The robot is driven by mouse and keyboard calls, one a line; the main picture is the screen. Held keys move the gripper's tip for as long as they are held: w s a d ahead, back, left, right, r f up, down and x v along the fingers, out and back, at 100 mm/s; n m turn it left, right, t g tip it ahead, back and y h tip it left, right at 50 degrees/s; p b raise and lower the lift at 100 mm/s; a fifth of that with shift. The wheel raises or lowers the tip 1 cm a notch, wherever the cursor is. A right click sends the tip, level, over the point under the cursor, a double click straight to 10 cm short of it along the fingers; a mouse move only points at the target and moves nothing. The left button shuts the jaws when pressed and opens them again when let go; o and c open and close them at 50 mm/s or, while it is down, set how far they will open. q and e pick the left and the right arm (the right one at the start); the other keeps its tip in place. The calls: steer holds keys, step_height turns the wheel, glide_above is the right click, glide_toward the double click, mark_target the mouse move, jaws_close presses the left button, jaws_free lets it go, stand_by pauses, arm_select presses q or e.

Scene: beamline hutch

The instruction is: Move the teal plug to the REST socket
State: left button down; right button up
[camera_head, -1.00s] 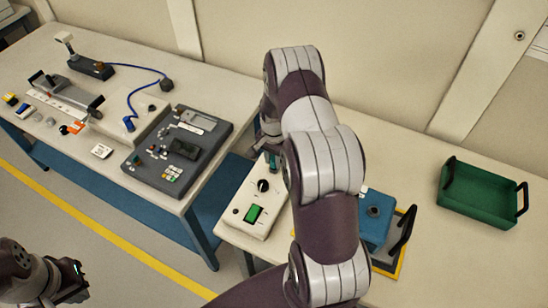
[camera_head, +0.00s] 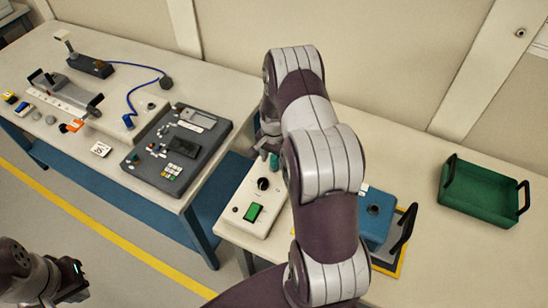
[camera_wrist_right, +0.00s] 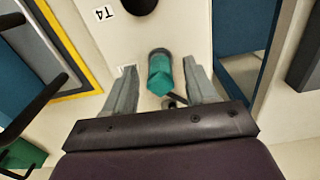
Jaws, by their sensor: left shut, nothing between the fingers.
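The teal plug (camera_wrist_right: 161,74) is between the spread fingers of my right gripper (camera_wrist_right: 162,88) in the right wrist view, with a gap on either side. It stands on the pale control box (camera_wrist_right: 185,28). In the head view the plug (camera_head: 274,161) shows at the box's far end, just below my right gripper (camera_head: 268,147), partly hidden by my arm. A small dark round part (camera_wrist_right: 168,102) lies beside the plug; I cannot tell whether it is the REST socket. No REST label is readable. My left gripper (camera_head: 77,274) is shut and empty, low at the left.
A green tray (camera_head: 482,197) sits further right. A grey console (camera_head: 178,150) is on the left table.

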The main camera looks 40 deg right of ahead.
step_height(320, 180, up, 13)
steer(key=b, duration=0.2)
steer(key=shift+f, duration=0.15)
